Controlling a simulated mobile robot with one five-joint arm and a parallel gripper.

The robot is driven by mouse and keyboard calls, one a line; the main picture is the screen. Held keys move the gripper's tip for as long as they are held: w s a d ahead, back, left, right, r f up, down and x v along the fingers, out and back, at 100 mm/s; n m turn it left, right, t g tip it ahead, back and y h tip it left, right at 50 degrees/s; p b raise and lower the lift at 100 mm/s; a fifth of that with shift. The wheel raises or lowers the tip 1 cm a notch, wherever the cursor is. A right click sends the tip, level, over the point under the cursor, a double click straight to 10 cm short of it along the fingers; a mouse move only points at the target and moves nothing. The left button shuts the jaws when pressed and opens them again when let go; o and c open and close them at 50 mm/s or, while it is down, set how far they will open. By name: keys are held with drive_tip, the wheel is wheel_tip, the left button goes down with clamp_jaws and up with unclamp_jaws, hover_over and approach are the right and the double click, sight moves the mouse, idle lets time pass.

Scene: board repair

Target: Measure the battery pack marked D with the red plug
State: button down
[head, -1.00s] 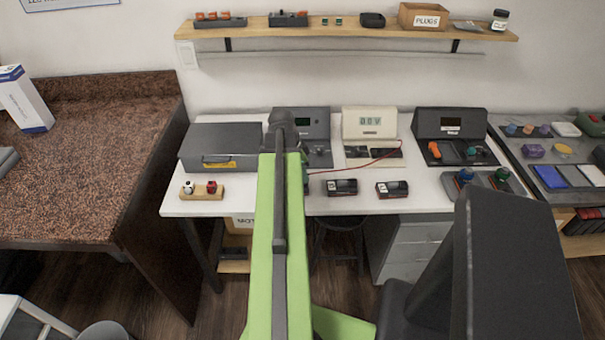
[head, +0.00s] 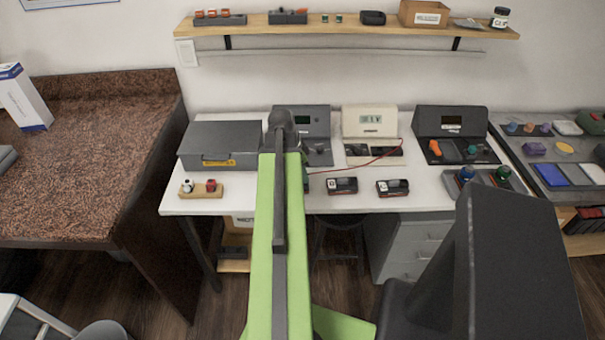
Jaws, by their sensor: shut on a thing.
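My green arm reaches over the white bench, and its end hides most of my gripper (head: 305,172); only a dark sliver shows at the arm's right edge. A thin red lead (head: 372,162) runs from the cream meter (head: 370,122) to that sliver. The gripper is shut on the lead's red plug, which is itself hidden. Two dark battery packs with pale labels lie right of the gripper: the nearer one (head: 342,185) and the farther one (head: 392,187). Their letters are too small to read, so I cannot tell which is D.
A grey case (head: 222,145) and a wooden block (head: 203,191) with a white and a red piece stand left of the arm. Dark instruments (head: 450,122) flank the meter. A shelf (head: 350,30) hangs above. Bare bench shows around the packs.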

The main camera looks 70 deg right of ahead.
drive_tip(key=c, duration=1.2)
unclamp_jaws()
drive_tip(key=o, duration=0.3)
drive_tip(key=shift+r, duration=0.1)
drive_tip(key=shift+r+p, duration=1.45)
drive_tip(key=shift+p, duration=0.1)
